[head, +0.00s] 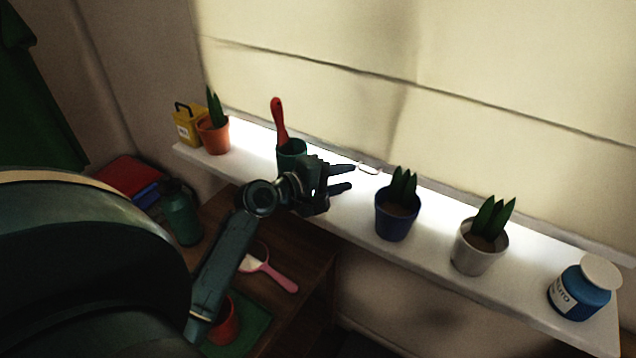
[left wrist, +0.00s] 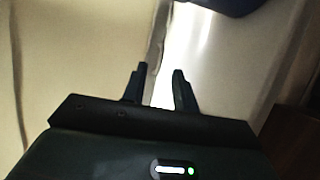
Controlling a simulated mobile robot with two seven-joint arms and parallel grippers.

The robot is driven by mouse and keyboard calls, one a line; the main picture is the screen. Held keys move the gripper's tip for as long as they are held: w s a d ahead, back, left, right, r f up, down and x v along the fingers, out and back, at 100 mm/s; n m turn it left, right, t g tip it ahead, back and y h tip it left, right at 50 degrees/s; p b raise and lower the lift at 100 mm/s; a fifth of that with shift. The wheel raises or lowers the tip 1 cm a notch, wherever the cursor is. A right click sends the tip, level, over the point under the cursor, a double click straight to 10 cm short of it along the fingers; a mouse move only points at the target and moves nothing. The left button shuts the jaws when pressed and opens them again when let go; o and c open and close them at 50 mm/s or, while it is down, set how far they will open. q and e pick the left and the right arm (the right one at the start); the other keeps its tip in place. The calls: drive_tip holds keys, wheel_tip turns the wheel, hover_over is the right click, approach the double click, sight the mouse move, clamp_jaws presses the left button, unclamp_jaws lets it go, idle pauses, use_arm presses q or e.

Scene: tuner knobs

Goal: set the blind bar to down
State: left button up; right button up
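The cream blind (head: 420,90) hangs over the window behind the sill, with horizontal fold lines across it. Its lower edge is near the white sill, and a small pale loop (head: 369,168) shows there, just beyond my fingertips. I cannot make out the bar clearly. My left gripper (head: 349,178) is open and empty above the sill, pointing right, with the loop slightly ahead of it. In the left wrist view the two fingers (left wrist: 160,80) stand apart with a bright strip and blind cloth beyond. My right gripper is not in view.
The white sill (head: 350,205) holds a blue pot (head: 397,220), a grey-white pot (head: 478,250), a blue jar (head: 583,290), an orange pot (head: 214,137) and a green pot (head: 291,150) with a red-handled tool. A wooden table (head: 310,262) stands below left.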

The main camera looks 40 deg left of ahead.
use_arm(q)
drive_tip(key=v, duration=0.6)
drive_tip(key=shift+s+a, duration=0.1)
drive_tip(key=shift+s, duration=0.15)
drive_tip(key=shift+s+a+r, duration=0.15)
drive_tip(key=shift+s+r, duration=0.05)
drive_tip(key=shift+s, duration=0.3)
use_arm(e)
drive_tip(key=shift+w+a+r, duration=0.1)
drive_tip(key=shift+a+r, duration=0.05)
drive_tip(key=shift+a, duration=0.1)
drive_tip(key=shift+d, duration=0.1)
